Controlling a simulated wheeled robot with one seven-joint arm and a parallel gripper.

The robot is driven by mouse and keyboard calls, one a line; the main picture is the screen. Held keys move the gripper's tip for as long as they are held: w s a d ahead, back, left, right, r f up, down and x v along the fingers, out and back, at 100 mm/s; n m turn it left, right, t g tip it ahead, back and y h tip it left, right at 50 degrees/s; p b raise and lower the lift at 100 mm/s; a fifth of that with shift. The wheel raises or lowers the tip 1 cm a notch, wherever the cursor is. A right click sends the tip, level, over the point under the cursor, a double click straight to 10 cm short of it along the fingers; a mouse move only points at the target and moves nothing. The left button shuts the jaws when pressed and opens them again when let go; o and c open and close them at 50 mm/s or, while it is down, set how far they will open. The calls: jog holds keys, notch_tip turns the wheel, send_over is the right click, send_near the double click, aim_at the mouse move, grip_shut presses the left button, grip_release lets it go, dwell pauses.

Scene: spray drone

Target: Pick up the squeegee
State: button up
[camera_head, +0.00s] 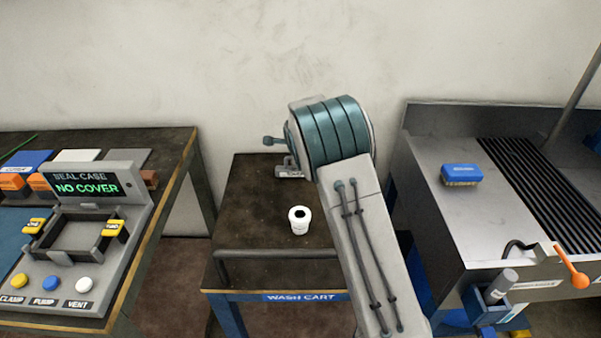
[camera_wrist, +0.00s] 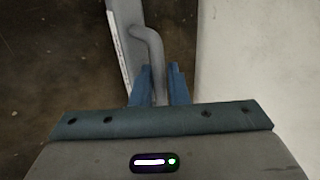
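In the wrist view, a grey bar with a pale strip along one edge and a bent grey handle, which looks like the squeegee (camera_wrist: 150,45), lies over a dark surface. My gripper (camera_wrist: 161,82) has its two blue fingers on either side of that handle. The handle fills most of the gap, but I cannot tell whether the fingers press on it. In the head view, my arm hides my gripper over the back of the wash cart (camera_head: 255,200). A small grey piece with a pale label (camera_head: 289,172) shows beside the arm there; I cannot tell what it is.
A white cup-like container (camera_head: 299,220) stands on the cart, left of my arm. A bench with a seal-case station (camera_head: 95,230) is at left. A metal sink counter (camera_head: 430,150) with a blue brush (camera_head: 461,174) is at right. The wall (camera_head: 200,60) rises behind.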

grip_shut()
jog(key=shift+r, duration=0.55)
jog(key=r, duration=0.3)
jog(key=shift+d+r, duration=0.25)
jog(key=shift+d, duration=0.15)
jog(key=s+d+r+b, duration=0.1)
jog(key=s+d+r, duration=0.2)
jog(key=d+r, duration=0.3)
jog(key=d, duration=0.4)
jog(key=shift+s+d+r, duration=0.2)
jog(key=shift+s+r, duration=0.05)
